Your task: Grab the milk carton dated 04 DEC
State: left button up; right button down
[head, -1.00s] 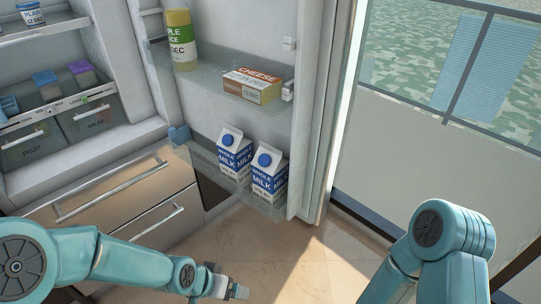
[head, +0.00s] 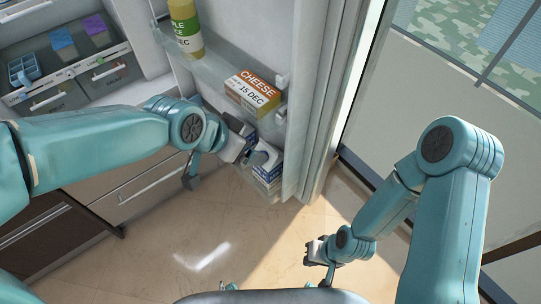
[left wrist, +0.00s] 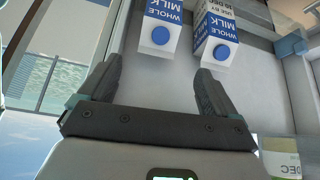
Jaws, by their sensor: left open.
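Two white and blue WHOLE MILK cartons with blue caps stand side by side on the fridge door's lower shelf. In the head view the right carton (head: 268,165) shows partly; the other (head: 239,126) is mostly hidden behind my left gripper (head: 240,151). In the left wrist view, my left gripper (left wrist: 151,87) is open and empty. The left carton (left wrist: 160,25) lies ahead between its fingers, and the right carton (left wrist: 214,32) is ahead of the right finger. The right carton has a date that seems to read 10 DEC; the left one's date is not visible. My right gripper (head: 318,251) is low, away from the cartons.
A cheese box (head: 254,92) dated 15 DEC and a juice bottle (head: 186,27) stand on the door shelf above. Fridge drawers (head: 53,98) are at left. The floor (head: 240,225) below the door is clear.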

aim_at(269, 167)
pick_arm(q)
jog(key=x, duration=1)
jog(key=shift+f, duration=0.35)
jog(key=b+x, duration=0.1)
jog(key=x, duration=0.4)
jog(key=shift+w+d+f, duration=0.15)
jog(key=shift+d, duration=0.05)
grip_shut()
